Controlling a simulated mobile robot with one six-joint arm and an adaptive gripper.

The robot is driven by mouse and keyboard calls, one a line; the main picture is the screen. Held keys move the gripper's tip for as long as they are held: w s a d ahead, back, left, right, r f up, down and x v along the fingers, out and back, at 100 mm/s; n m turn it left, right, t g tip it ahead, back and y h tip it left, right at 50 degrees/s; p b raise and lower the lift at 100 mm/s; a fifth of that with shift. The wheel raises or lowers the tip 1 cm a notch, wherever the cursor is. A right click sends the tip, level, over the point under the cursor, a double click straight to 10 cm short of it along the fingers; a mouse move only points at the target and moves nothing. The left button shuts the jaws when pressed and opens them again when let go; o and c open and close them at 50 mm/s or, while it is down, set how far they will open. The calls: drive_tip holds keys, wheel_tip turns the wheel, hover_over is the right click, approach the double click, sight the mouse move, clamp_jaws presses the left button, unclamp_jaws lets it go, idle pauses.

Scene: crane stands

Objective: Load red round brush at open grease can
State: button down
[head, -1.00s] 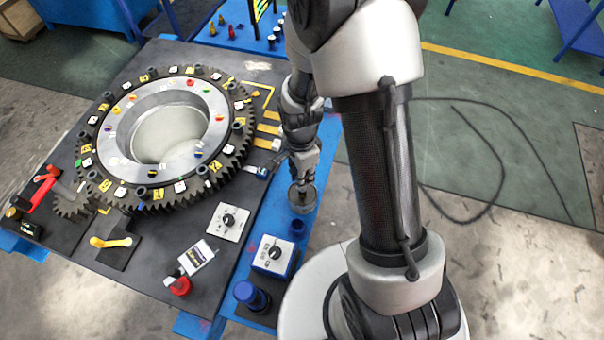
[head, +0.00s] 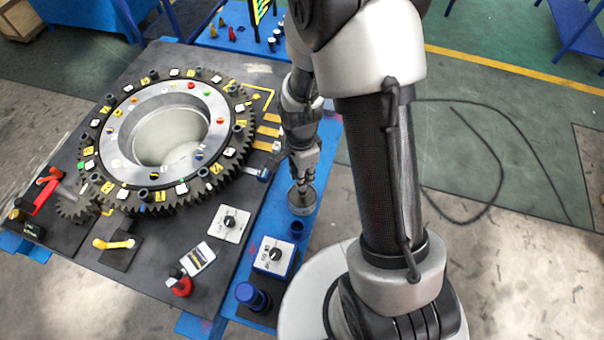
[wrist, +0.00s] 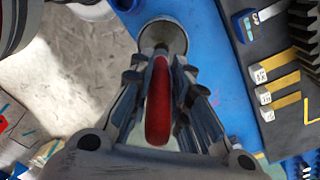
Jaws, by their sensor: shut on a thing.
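My gripper (head: 302,170) points down over the blue side strip of the table. In the wrist view my gripper (wrist: 158,65) is shut on the red round brush (wrist: 158,100), whose red handle shows between the fingers. The open grease can (head: 301,199) stands on the blue strip directly below the gripper. In the wrist view the round grey can (wrist: 164,36) shows just beyond the fingertips. The brush's lower end is hidden by the fingers, so I cannot tell how deep it reaches into the can.
A large gear ring (head: 97,181) lies on the dark table left of my gripper. A blue-handled tool (head: 265,174) lies close beside it. A blue cup (head: 297,229), a white dial box (head: 274,255) and a blue knob (head: 251,296) stand nearer the front.

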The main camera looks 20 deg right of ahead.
wheel_tip(320, 180, up, 5)
drive_tip(key=p, duration=0.3)
idle(0.9)
